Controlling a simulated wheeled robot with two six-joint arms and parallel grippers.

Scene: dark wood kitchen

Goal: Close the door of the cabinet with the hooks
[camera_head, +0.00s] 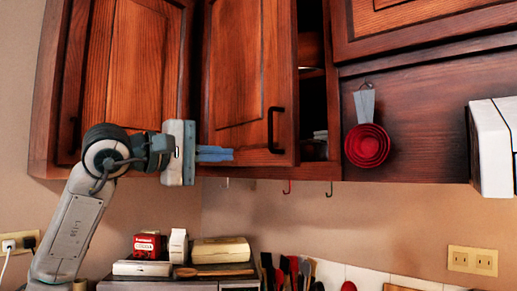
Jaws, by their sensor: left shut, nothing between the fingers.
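The cabinet door (238,75) is reddish wood with a dark vertical handle (275,130) near its right edge. It stands partly open, and a dark gap at its right shows the cabinet inside (314,110) with a shelf and some pale items. Several small hooks (287,187) hang under this cabinet. My left gripper (231,154) is shut and empty, its blue fingers pointing right in front of the door's lower part, left of the handle. I cannot tell whether the fingers touch the door. My right gripper is not in view.
Red measuring cups (367,145) hang on the wood panel at right, beside a white box-like object (493,145). Another cabinet door (135,65) is at left. Below are boxes on an appliance (180,283), and several utensils (288,272). The wall between is clear.

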